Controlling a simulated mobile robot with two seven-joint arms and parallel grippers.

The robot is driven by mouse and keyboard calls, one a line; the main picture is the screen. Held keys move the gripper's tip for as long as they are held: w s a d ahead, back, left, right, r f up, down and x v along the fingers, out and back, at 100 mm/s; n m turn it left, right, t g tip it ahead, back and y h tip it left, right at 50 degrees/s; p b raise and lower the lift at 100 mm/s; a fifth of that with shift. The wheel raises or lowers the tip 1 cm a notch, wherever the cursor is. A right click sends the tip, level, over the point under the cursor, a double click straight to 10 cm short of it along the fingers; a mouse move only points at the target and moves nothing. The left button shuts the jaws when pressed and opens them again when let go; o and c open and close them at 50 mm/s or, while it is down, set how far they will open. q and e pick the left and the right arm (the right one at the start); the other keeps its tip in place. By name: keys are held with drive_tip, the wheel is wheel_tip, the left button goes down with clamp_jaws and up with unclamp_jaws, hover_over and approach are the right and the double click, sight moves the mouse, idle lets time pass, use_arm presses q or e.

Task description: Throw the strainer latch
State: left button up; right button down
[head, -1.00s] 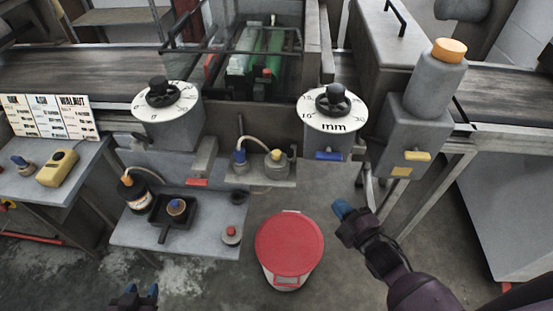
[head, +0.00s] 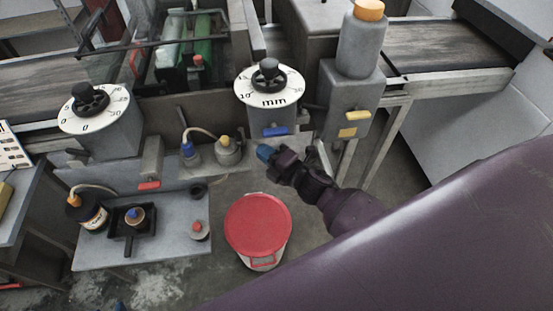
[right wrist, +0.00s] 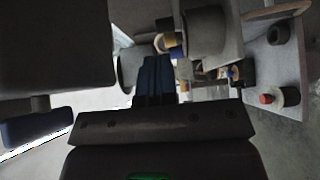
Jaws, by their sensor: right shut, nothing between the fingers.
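I cannot tell which part is named the strainer latch. My right gripper (head: 264,153) is shut and empty, just below the blue lever in the head view, with no visible contact. In the right wrist view its blue fingers (right wrist: 155,78) are together; a blue bar (right wrist: 38,128) shows at left. Only a tip of my left gripper (head: 119,304) shows.
A red-lidded bucket (head: 258,224) stands on the floor below the right gripper. A grey shelf (head: 170,240) at left carries a dark bottle, a black pan and a red-topped knob. A second dial (head: 93,109) stands at left. Conveyors run behind.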

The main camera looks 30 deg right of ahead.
sight(237, 137)
drive_tip(key=x, duration=0.6)
drive_tip(key=shift+w+a, duration=0.15)
drive_tip(key=shift+w, duration=0.05)
drive_tip(key=shift+w+a, duration=0.45)
drive_tip(key=shift+a, duration=0.25)
drive_tip(key=shift+a+r, duration=0.15)
drive_tip(key=shift+r, duration=0.05)
